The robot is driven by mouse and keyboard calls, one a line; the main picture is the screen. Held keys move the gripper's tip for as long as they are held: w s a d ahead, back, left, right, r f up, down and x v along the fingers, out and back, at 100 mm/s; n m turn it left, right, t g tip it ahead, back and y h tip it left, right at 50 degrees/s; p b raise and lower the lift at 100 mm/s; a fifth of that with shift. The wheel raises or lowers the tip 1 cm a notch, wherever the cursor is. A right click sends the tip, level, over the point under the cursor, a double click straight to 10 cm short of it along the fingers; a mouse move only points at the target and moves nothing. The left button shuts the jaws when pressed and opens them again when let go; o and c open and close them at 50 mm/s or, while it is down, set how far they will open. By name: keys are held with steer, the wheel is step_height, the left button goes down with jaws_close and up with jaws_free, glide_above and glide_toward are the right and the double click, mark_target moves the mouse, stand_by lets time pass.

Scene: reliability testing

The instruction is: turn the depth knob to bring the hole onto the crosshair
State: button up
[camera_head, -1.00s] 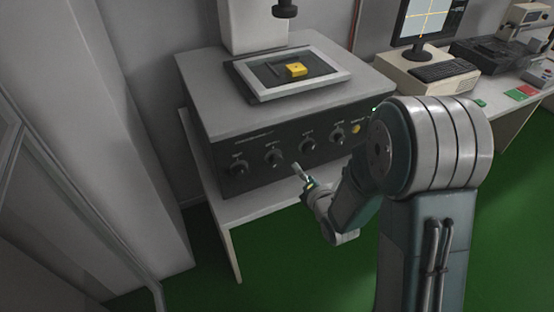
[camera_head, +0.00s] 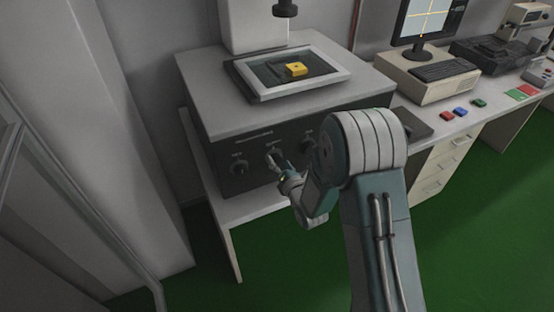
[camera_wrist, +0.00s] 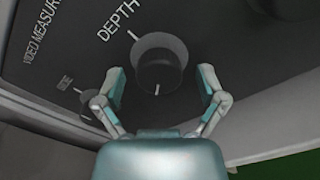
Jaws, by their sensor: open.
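The depth knob (camera_wrist: 160,68) is a dark round knob with a white pointer line, under the word DEPTH on the front panel. My gripper (camera_wrist: 161,79) is open, with one finger on each side of the knob and gaps showing between. In the head view my gripper (camera_head: 277,163) is at the panel and partly hides that knob. A yellow block (camera_head: 297,69) with a small dark spot on top lies on the stage (camera_head: 258,91). The monitor (camera_head: 428,15) shows a yellow crosshair; its top is cut off and I cannot make out the hole on it.
The side knob (camera_wrist: 90,106) is left of the depth knob; it also shows in the head view (camera_head: 239,167). Another knob (camera_head: 308,145) is to the right, and my arm hides the panel beyond it.

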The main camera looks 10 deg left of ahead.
steer(key=shift+w+a, duration=0.35)
steer(key=shift+w, duration=0.15)
steer(key=shift+c, duration=0.3)
steer(key=c, duration=1.1)
